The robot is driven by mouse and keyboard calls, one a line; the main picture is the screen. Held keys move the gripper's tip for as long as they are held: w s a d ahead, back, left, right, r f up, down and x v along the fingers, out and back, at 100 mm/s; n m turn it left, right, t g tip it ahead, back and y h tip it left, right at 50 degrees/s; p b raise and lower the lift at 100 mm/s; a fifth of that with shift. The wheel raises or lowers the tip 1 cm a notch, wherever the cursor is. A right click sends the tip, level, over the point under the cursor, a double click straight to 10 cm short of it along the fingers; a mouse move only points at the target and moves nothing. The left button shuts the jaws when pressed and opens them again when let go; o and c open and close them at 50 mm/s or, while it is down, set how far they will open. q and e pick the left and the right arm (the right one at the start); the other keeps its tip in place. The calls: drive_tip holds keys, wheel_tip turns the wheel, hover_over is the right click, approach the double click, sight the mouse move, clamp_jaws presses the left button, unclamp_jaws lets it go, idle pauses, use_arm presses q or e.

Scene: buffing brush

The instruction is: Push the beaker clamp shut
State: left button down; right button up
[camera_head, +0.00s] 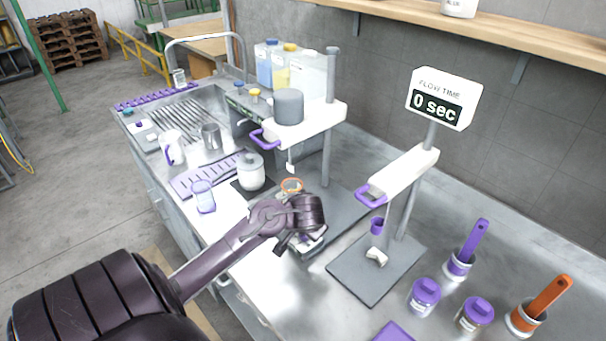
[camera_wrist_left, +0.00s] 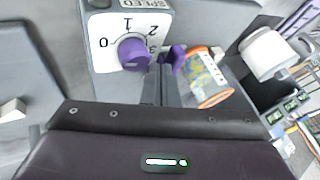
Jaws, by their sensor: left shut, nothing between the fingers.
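My left gripper (camera_head: 291,244) reaches in over the bench, with its fingers pointing down beside the mixing stand. In the left wrist view its dark fingers (camera_wrist_left: 167,84) are shut together and hold nothing. A small purple clamp piece (camera_wrist_left: 177,57) lies just beyond the fingertips; I cannot tell whether they touch it. Right beside it, the beaker (camera_wrist_left: 208,78) with orange bands at its ends appears tilted in this view. My right gripper is not in view.
A speed panel with a purple knob (camera_wrist_left: 134,54) is close to the left of the fingers. A second stand with a flow time display (camera_head: 438,100) is to the right. A white jar (camera_head: 250,172) stands left of the beaker. Purple-lidded jars (camera_head: 424,296) stand at the front right.

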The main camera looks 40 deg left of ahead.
use_arm(q)
drive_tip(key=a+p, duration=0.1)
drive_tip(key=a, duration=0.3)
drive_tip(key=shift+w, duration=0.15)
drive_tip(key=shift+a, duration=0.3)
drive_tip(key=shift+r+p, duration=0.2)
drive_tip(key=shift+p, duration=0.15)
